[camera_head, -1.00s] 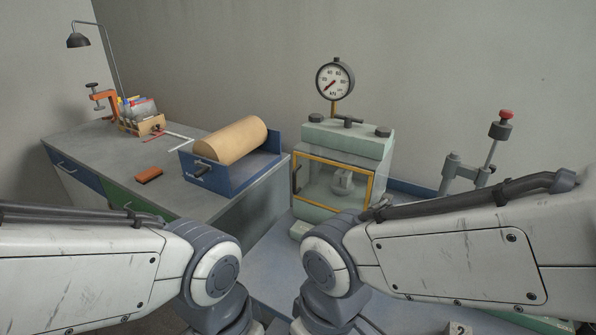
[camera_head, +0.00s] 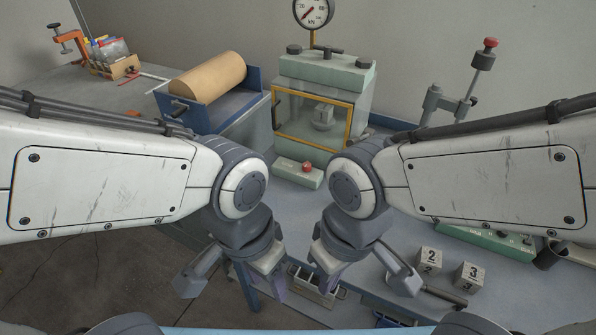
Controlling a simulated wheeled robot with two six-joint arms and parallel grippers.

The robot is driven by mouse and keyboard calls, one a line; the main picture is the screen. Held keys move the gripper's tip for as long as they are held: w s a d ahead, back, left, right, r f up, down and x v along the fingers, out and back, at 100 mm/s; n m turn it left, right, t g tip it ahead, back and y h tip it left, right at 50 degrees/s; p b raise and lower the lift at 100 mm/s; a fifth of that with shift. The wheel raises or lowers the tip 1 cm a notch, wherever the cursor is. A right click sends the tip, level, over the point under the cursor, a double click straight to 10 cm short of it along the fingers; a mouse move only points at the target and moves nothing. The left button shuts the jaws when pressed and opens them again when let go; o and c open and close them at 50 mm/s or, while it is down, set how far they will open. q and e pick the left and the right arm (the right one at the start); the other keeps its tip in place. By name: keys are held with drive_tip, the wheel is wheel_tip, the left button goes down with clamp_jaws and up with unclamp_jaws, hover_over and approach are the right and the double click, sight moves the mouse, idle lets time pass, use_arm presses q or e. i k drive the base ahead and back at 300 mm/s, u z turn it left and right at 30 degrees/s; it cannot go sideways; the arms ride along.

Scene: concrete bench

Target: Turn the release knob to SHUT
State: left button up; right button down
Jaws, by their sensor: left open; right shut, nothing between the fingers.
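A small red knob (camera_head: 307,167) sits on a pale green block at the front foot of the pale green press (camera_head: 325,72). Its setting and any SHUT mark are too small to read. My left gripper (camera_head: 268,275) points down below and to the left of the knob, apart from it, open. My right gripper (camera_head: 325,272) points down below and slightly right of it, also apart, shut and empty. The fingertips of both are hard to make out. A green base (camera_head: 485,240) with small marks shows at the right, partly hidden by my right arm.
A gauge (camera_head: 313,10) stands above the press, partly cut off. Blocks numbered 2 (camera_head: 429,259) and 3 (camera_head: 469,277) lie at the right front. A blue tray (camera_head: 215,118) with a tan roll is at the left. A red-topped post (camera_head: 484,55) stands at the right rear.

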sight(307, 166)
drive_tip(key=u, duration=0.05)
drive_tip(key=k, duration=0.65)
drive_tip(key=u, duration=0.55)
drive_tip(key=i, duration=1.1)
drive_tip(key=z, duration=0.4)
